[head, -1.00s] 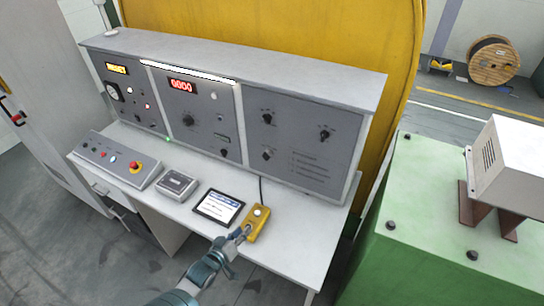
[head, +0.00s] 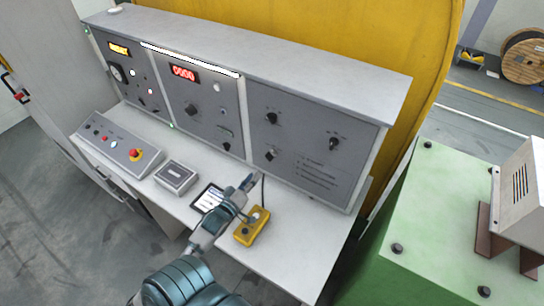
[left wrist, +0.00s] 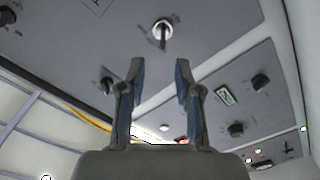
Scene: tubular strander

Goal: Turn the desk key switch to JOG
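The key switch (left wrist: 162,30), with a silver ring and a key in it, sits on a grey panel beyond my fingertips in the left wrist view. In the head view it appears to be the lower-left control (head: 270,155) on the right-hand panel of the desk. Its position lettering is too small to read. My left gripper (head: 249,182) is over the desktop, just short of that panel. In the left wrist view its two fingers (left wrist: 160,66) are apart with nothing between them, short of the key. My right gripper is not in view.
A yellow pendant box (head: 252,228) and a tablet (head: 208,198) lie beneath and beside my left arm. Dark knobs (head: 271,118) and (head: 334,143) share the panel. A grey box (head: 176,177) and sloped button console (head: 118,145) stand left. A green machine (head: 420,215) stands right.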

